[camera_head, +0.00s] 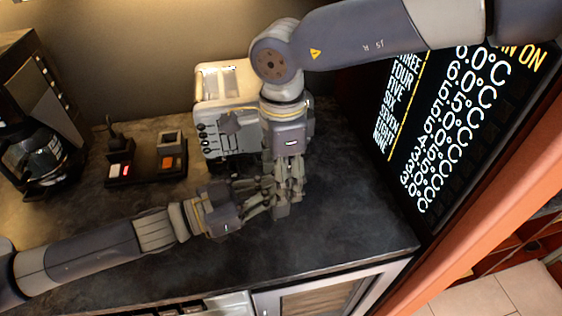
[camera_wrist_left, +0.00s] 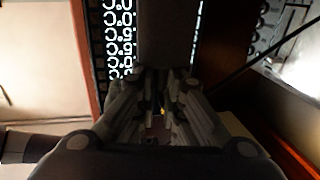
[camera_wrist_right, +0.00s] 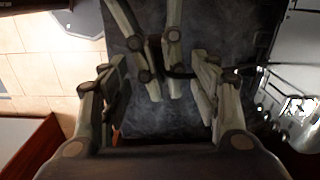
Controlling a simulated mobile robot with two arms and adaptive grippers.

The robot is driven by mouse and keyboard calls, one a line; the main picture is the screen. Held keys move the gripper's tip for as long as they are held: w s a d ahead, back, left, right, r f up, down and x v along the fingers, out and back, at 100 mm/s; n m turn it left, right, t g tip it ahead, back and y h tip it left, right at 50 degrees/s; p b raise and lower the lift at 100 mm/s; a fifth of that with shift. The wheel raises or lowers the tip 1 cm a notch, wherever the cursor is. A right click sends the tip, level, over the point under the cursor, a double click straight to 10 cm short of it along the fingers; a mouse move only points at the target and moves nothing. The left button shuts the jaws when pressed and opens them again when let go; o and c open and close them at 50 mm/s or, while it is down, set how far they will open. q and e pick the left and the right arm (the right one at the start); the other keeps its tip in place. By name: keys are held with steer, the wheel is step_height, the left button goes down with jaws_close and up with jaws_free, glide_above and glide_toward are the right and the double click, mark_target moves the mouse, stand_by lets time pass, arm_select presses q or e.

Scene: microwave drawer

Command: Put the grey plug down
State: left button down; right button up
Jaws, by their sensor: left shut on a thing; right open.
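My left gripper (camera_head: 265,203) reaches in from the left, low over the dark counter (camera_head: 340,220), beside the white toaster. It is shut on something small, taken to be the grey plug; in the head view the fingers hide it. In the right wrist view a dark shape (camera_wrist_right: 155,52) shows between the left fingers (camera_wrist_right: 163,88), and a dark cord (camera_wrist_right: 195,72) runs off to the right. My right gripper (camera_head: 285,205) points down right beside the left fingertips; its fingers are apart and look empty. I cannot tell whether the plug touches the counter.
The toaster (camera_head: 225,105) stands behind the grippers. Two socket blocks lie left of it: one with a red-lit switch (camera_head: 120,170) and a black plug, one with an orange switch (camera_head: 172,162). A coffee maker (camera_head: 40,150) stands far left. The counter's right side is clear.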

mark_target(275, 213)
step_height(275, 213, down, 9)
steer(key=shift+w+r, duration=0.1)
steer(key=shift+r, duration=0.1)
steer(key=c, duration=1.2)
arm_select(q)
steer(key=c, duration=1.7)
jaws_free()
arm_select(e)
steer(key=shift+a, duration=0.1)
arm_select(q)
steer(key=shift+o, duration=0.2)
